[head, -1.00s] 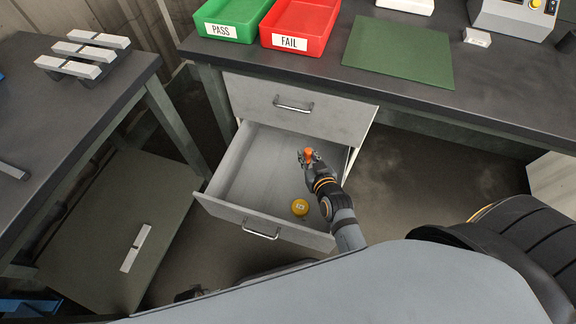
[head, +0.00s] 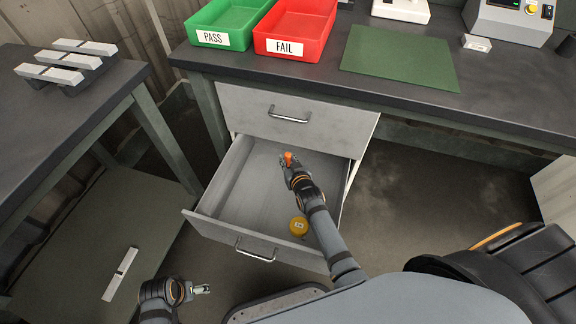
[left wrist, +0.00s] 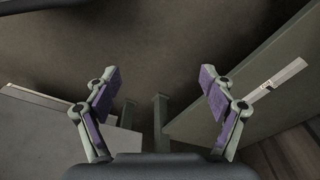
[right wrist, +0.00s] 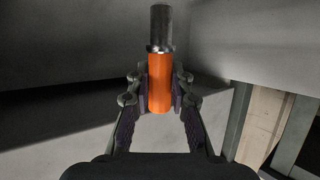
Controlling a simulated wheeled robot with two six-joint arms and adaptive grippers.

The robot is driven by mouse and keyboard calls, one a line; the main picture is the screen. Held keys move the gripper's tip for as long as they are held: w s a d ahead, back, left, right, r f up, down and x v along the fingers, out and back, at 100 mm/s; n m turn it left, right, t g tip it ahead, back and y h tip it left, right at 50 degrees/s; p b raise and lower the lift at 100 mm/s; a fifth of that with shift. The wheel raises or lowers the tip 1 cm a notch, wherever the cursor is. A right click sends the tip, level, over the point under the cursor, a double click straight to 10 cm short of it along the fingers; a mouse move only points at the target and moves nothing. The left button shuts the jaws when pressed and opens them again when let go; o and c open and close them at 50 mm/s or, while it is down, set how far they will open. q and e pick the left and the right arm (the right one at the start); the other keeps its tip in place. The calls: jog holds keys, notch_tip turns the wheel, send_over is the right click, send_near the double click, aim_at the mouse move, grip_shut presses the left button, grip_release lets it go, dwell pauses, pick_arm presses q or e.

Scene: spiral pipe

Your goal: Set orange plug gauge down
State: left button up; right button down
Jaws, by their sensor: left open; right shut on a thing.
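The orange plug gauge (right wrist: 159,85) has an orange handle and a dark metal end. My right gripper (right wrist: 160,90) is shut on its orange handle in the right wrist view. In the head view the gauge (head: 289,157) shows as a small orange spot at the tip of my right gripper (head: 286,164), over the back part of the open drawer (head: 237,190). I cannot tell whether the gauge touches the drawer. My left gripper (left wrist: 160,100) is open and empty in the left wrist view. In the head view my left gripper (head: 202,289) is low, in front of the drawer.
A closed drawer (head: 290,118) is above. The drawer's left part is clear.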

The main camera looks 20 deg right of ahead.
aim_at(289, 167)
notch_tip(289, 167, down, 2)
jog(key=shift+f+b, duration=0.1)
jog(key=shift+b, duration=0.2)
pick_arm(q)
jog(key=r, duration=0.3)
jog(key=shift+d+r, duration=0.2)
jog(key=shift+d, duration=0.2)
jog(key=shift+r, duration=0.15)
pick_arm(e)
jog(key=shift+f, duration=0.1)
jog(key=shift+f, duration=0.3)
jog(key=shift+f+b, duration=0.1)
jog(key=shift+b, duration=0.3)
jog(key=shift+f, duration=0.1)
jog(key=c, duration=1.2)
grip_release()
pick_arm(q)
jog(key=r, duration=0.2)
jog(key=shift+s+d+r, duration=0.2)
jog(key=shift+d+r, duration=0.1)
jog(key=shift+r, duration=0.1)
